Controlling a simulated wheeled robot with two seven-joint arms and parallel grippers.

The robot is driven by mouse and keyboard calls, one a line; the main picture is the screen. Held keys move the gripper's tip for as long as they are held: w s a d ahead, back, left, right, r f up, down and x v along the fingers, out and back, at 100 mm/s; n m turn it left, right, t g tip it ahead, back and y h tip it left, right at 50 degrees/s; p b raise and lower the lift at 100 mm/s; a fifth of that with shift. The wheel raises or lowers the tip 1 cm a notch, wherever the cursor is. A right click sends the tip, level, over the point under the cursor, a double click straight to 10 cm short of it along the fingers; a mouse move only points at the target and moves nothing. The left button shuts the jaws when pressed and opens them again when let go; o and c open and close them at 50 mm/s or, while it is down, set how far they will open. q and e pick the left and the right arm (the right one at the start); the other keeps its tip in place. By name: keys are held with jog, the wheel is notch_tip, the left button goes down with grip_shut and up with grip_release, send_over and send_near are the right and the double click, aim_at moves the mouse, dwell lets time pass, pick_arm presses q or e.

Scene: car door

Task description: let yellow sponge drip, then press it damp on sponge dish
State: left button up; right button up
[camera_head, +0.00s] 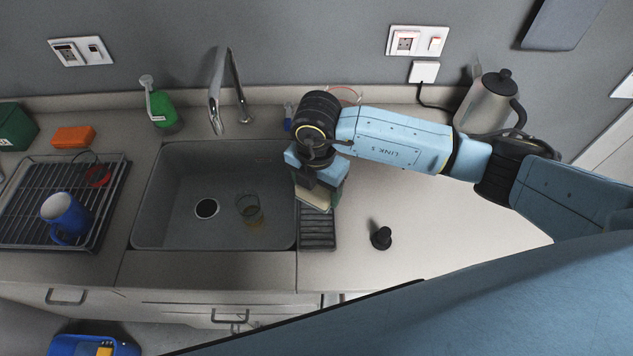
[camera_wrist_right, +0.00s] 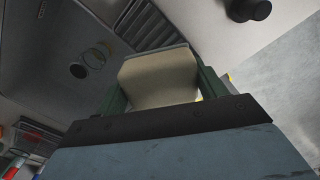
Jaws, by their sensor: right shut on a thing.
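The pale yellow sponge (camera_head: 311,199) is held between the green fingers of my right gripper (camera_head: 319,193), at the right edge of the sink. In the right wrist view the sponge (camera_wrist_right: 158,76) fills the space between the fingers and looks bent. The dark ridged sponge dish (camera_head: 317,232) lies on the counter just right of the sink, partly hidden by the gripper and sponge. The dish also shows beyond the sponge in the wrist view (camera_wrist_right: 147,24). I cannot tell whether the sponge touches the dish. No drops are visible. My left gripper is out of view.
The grey sink (camera_head: 175,215) holds a glass (camera_head: 249,211). A black knob-like stopper (camera_head: 381,238) stands on the counter right of the dish. A rack (camera_head: 25,220) with a blue mug (camera_head: 65,217) is at left; a kettle (camera_head: 487,103) is at back right.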

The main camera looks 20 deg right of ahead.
aim_at(317, 218)
jog(key=shift+f+b, duration=2.9)
jog(key=shift+f, duration=1)
jog(key=shift+f+b, duration=0.45)
jog(key=shift+f, duration=0.25)
jog(key=shift+s+a+f, duration=0.1)
jog(key=shift+s+f, duration=0.05)
jog(key=shift+s, duration=0.05)
jog(key=shift+p, duration=0.6)
dwell(2.1)
